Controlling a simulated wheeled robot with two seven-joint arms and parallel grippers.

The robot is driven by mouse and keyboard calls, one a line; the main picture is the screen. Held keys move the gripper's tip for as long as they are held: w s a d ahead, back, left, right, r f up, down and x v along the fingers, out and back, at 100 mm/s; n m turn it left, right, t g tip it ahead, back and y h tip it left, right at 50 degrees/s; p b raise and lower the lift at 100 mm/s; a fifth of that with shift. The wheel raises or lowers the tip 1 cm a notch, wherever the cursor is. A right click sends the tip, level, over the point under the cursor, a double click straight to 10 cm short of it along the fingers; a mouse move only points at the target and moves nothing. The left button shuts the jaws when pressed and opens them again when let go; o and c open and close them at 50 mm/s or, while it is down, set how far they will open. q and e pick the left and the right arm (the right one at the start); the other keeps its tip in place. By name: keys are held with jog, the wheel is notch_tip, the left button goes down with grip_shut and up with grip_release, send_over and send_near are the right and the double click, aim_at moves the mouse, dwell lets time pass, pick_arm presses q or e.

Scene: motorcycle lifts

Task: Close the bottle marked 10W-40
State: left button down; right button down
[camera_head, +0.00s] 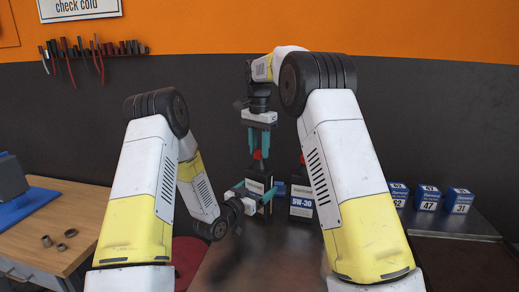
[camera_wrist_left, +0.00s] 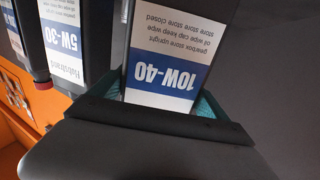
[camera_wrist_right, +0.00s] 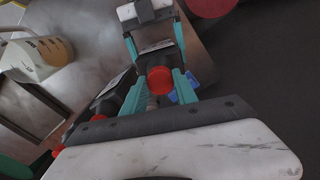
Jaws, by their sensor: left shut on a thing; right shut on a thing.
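The bottle marked 10W-40 (camera_wrist_left: 168,70) is dark with a white and blue label, upside down in the left wrist view. It stands upright in the head view (camera_head: 257,180). My left gripper (camera_head: 255,190) is shut around its body. My right gripper (camera_head: 258,142) points down above the bottle, shut on a red cap (camera_wrist_right: 159,79) at its top. The cap also shows in the head view (camera_head: 257,155). I cannot tell whether the cap is seated on the neck, which is hidden.
A bottle marked 5W-30 (camera_head: 301,203) stands close on the right, and it shows in the left wrist view (camera_wrist_left: 75,38). Blue numbered boxes (camera_head: 427,198) stand farther right. A jug (camera_wrist_right: 40,55) shows in the right wrist view. A wooden bench (camera_head: 50,235) is at left.

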jog(key=m, duration=0.7)
jog(key=shift+w+a+m, duration=0.1)
jog(key=shift+m, duration=0.2)
jog(key=m, duration=1.4)
jog(key=shift+w, duration=0.1)
jog(key=m, duration=0.5)
jog(key=shift+f, duration=0.2)
jog(key=shift+r+m, duration=0.15)
jog(key=shift+m, duration=0.35)
jog(key=c, duration=1)
grip_release()
jog(key=shift+o, duration=0.2)
jog(key=shift+r, duration=0.15)
